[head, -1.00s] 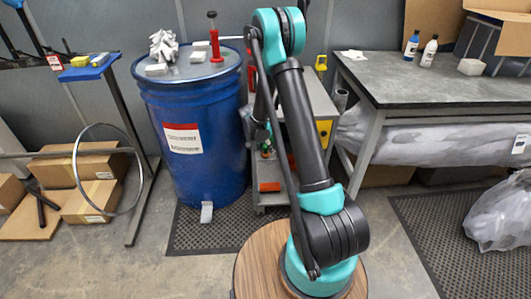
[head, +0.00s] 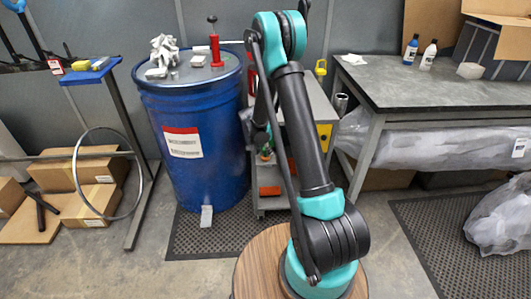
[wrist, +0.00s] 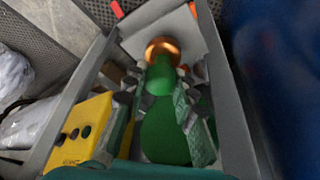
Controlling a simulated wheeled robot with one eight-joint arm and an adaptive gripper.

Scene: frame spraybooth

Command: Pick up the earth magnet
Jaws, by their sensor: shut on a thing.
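In the wrist view my gripper (wrist: 158,88) has its two fingers on either side of a green bottle-shaped thing (wrist: 163,78) with a copper-orange end, and is shut on it. I cannot tell for sure whether this is the earth magnet. In the head view my gripper (head: 260,138) is low beside the grey cart, largely hidden behind my arm. A small green and orange patch (head: 265,153) shows just below it. What the held thing rests on is unclear.
A blue drum (head: 195,115) stands close on the left, with a crumpled glove (head: 163,50) and a red-handled tool (head: 215,50) on top. The grey cart (head: 318,98) has a yellow box (head: 325,135). A workbench (head: 425,85) stands at right.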

